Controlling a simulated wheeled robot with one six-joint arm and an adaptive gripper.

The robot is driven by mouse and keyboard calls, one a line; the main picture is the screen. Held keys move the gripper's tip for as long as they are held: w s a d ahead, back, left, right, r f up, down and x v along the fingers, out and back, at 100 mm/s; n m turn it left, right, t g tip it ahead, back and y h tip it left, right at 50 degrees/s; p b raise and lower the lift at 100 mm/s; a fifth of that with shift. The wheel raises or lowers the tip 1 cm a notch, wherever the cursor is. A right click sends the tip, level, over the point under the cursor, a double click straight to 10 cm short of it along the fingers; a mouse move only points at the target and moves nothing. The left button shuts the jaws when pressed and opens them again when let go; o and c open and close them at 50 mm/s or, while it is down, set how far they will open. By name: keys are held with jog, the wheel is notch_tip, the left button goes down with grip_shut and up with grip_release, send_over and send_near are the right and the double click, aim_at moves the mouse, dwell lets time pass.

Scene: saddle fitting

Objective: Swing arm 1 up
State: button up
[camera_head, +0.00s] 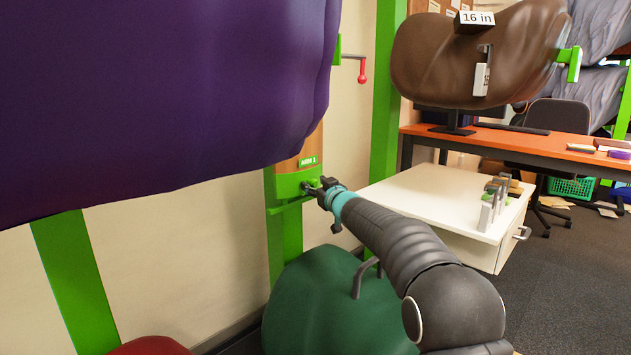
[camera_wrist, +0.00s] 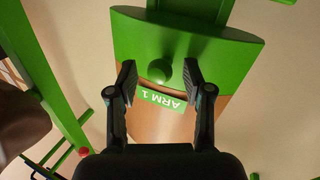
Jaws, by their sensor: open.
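Arm 1 is a green bracket (camera_head: 288,187) on a wooden-faced green upright, with a white-on-green "ARM 1" label (camera_head: 307,162) above it. In the wrist view, arm 1 (camera_wrist: 185,38) fills the top middle, with the label (camera_wrist: 160,99) upside down. A round green knob (camera_wrist: 158,70) stands out from it, between the fingertips. My gripper (camera_head: 317,186) reaches the bracket from the right; its two dark fingers (camera_wrist: 160,78) are open on either side of the knob. I cannot tell whether either finger touches it.
A large purple saddle shape (camera_head: 160,90) hangs close at the upper left. A dark green rounded shape (camera_head: 325,300) stands below my arm. A white cabinet (camera_head: 430,200) is to the right. A brown saddle form (camera_head: 480,50) with a "16 in" sign is behind.

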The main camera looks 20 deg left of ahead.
jog(key=shift+w+a, duration=0.15)
grip_shut()
dwell(0.4)
